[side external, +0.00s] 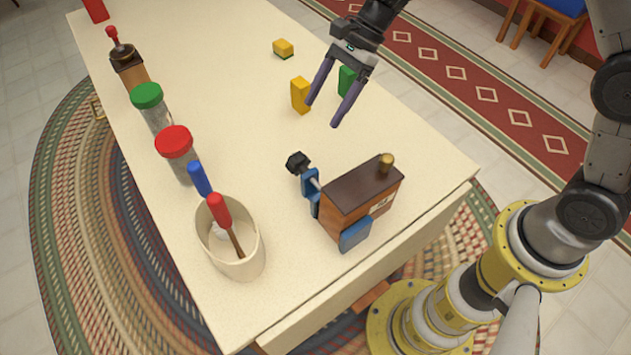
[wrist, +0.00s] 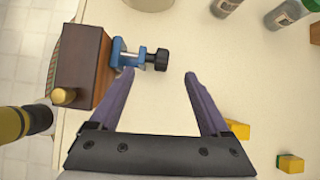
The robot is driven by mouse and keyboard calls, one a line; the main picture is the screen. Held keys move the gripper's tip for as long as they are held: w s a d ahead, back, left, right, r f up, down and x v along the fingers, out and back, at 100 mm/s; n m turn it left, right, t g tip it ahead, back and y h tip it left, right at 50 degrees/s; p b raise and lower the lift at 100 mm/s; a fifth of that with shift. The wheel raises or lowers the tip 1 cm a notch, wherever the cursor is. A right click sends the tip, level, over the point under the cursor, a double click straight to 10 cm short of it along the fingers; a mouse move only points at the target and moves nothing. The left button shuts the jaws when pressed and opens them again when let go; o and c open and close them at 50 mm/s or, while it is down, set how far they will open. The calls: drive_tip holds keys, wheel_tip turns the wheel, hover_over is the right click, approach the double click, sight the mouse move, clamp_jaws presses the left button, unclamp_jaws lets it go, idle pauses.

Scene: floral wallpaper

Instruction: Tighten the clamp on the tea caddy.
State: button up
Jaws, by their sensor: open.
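The tea caddy (side external: 350,200) is a brown wooden box with a brass knob on its dark lid, near the table's front right corner. It also shows at the left of the wrist view (wrist: 85,62). A blue clamp (side external: 312,190) grips the caddy, with one blue jaw on its near side. The clamp's screw ends in a black knob (side external: 297,162), which in the wrist view (wrist: 157,60) lies just beyond the left fingertip. My gripper (side external: 330,112) is open and empty above the table, its purple fingers apart; in the wrist view (wrist: 160,75) nothing is between the fingers.
A cream crock (side external: 245,265) with red and blue handled tools stands left of the caddy. Red-lidded (side external: 175,142) and green-lidded (side external: 148,97) jars and a grinder (side external: 128,68) line the left edge. Yellow (side external: 299,96) and green (side external: 346,80) blocks stand near my gripper.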

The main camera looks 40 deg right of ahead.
sight(292, 154)
drive_tip(key=shift+o, duration=0.5)
wheel_tip(292, 154, up, 2)
drive_tip(key=n, duration=0.2)
drive_tip(key=n+g, duration=0.1)
drive_tip(key=n, duration=0.1)
drive_tip(key=shift+w+r, duration=0.15)
drive_tip(key=shift+r, duration=0.05)
drive_tip(key=w+a+f+n+g+h, duration=0.3)
drive_tip(key=w+a+n+h, duration=0.25)
drive_tip(key=n, duration=0.85)
drive_tip(key=shift+y, duration=0.25)
drive_tip(key=x, duration=0.8)
drive_tip(key=d+x, duration=0.1)
drive_tip(key=x, duration=0.3)
drive_tip(key=shift+s+a+f, duration=0.1)
drive_tip(key=shift+f, duration=0.2)
drive_tip(key=shift+c, duration=0.3)
drive_tip(key=c, duration=1.3)
drive_tip(key=shift+a+m+h, duration=0.25)
drive_tip(key=shift+m+h, duration=0.05)
drive_tip(key=shift+h, duration=0.5)
drive_tip(key=shift+a+m+h, duration=0.1)
drive_tip(key=shift+m+h, duration=0.2)
drive_tip(key=shift+h, duration=1)
